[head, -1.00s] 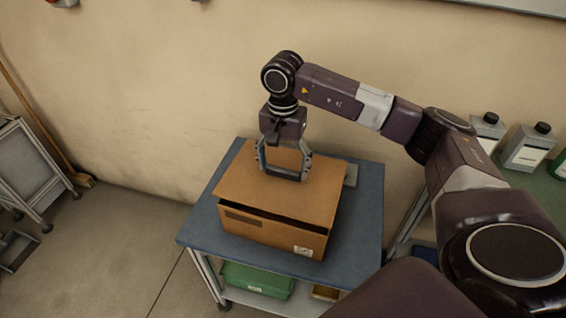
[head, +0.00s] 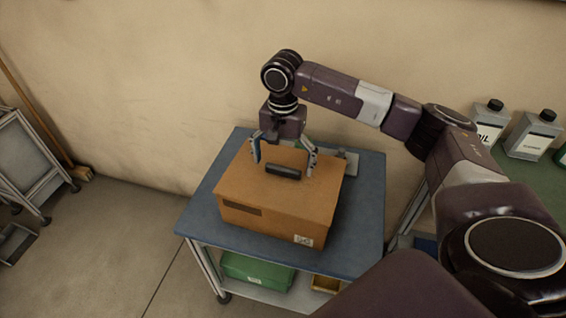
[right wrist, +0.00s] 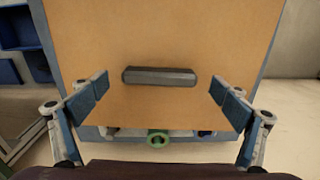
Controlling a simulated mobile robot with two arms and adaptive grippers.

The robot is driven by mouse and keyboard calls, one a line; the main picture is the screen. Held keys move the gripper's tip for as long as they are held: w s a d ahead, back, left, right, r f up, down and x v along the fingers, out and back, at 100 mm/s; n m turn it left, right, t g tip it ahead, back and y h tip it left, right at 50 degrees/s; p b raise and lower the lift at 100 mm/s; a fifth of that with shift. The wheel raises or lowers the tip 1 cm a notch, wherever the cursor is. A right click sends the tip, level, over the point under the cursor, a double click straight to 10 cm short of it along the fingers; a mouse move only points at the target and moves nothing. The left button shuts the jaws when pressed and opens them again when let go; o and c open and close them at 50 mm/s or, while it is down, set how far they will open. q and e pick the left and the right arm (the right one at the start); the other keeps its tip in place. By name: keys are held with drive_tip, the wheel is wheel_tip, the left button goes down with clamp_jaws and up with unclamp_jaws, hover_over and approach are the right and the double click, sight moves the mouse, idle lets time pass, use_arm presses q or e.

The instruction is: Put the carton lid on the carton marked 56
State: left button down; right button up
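The brown carton (head: 265,224) stands on a blue-topped cart. A small label shows near its lower right front corner, too small to read. The carton lid (head: 310,198) lies flat on the carton, with no dark gap showing along the front edge. Its dark bar handle (head: 283,171) also shows in the right wrist view (right wrist: 160,76). My right gripper (head: 284,162) is open above the lid, its fingers apart on either side of the handle and not touching it; it also shows in the right wrist view (right wrist: 160,87). My left gripper is not in view.
The blue cart top (head: 355,225) has free room around the carton. A small grey object (head: 350,163) lies behind the carton's right side. A green box (head: 258,270) sits on the lower shelf. Bottles (head: 489,122) stand on a green surface at right.

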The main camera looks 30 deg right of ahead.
sight(283, 168)
drive_tip(key=shift+r, duration=0.15)
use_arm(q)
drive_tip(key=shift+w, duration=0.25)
use_arm(e)
wheel_tip(283, 168, up, 12)
drive_tip(key=shift+f, duration=0.2)
idle(0.8)
